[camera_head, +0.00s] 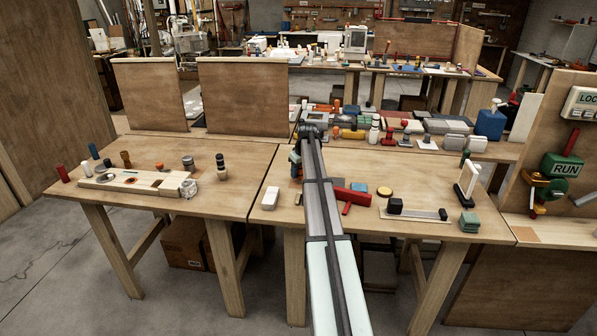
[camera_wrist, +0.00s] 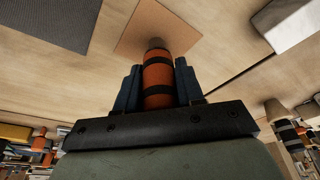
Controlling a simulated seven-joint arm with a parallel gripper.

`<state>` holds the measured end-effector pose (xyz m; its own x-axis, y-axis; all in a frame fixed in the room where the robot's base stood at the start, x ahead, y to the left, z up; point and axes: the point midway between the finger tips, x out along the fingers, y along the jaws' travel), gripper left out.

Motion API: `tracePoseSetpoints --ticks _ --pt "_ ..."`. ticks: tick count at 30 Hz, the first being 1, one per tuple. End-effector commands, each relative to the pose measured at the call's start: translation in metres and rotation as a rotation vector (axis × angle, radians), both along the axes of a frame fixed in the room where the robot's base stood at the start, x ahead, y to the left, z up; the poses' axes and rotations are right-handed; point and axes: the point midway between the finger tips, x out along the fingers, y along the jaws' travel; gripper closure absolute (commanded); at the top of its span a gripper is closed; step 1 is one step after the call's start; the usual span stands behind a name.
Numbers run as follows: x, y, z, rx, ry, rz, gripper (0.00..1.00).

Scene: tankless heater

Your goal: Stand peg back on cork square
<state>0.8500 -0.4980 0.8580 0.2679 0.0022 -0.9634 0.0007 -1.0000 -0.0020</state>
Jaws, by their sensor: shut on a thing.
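The peg (camera_wrist: 157,82) is orange with black bands and a grey end. In the wrist view it sits between the two dark fingers of my gripper (camera_wrist: 160,88), which is shut on it. The cork square (camera_wrist: 142,28) is a flat tan patch on the wooden table, just beyond the peg's grey end in the wrist view. The grey end overlaps the square's near edge in the picture; I cannot tell whether they touch. In the head view my arm covers the peg and the cork square, and my gripper's fingers are hidden.
A white block (camera_wrist: 287,20) and a dark grey mat (camera_wrist: 45,22) flank the cork square. A dark banded object (camera_wrist: 287,132) stands at right in the wrist view.

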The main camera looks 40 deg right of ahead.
Motion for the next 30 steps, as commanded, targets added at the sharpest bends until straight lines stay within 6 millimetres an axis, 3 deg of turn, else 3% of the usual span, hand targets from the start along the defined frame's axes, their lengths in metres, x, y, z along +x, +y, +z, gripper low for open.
tracePoseSetpoints --ticks 4,5,14,30 --pt "0.0 0.0 -0.0019 0.0 0.0 0.0 1.0" --pt "0.0 0.0 -0.002 0.0 0.0 0.0 0.62" --pt "-0.0001 0.0 -0.0017 0.0 0.0 0.0 0.33" --pt "-0.0022 -0.0001 0.0063 0.0 -0.001 0.0 0.33"
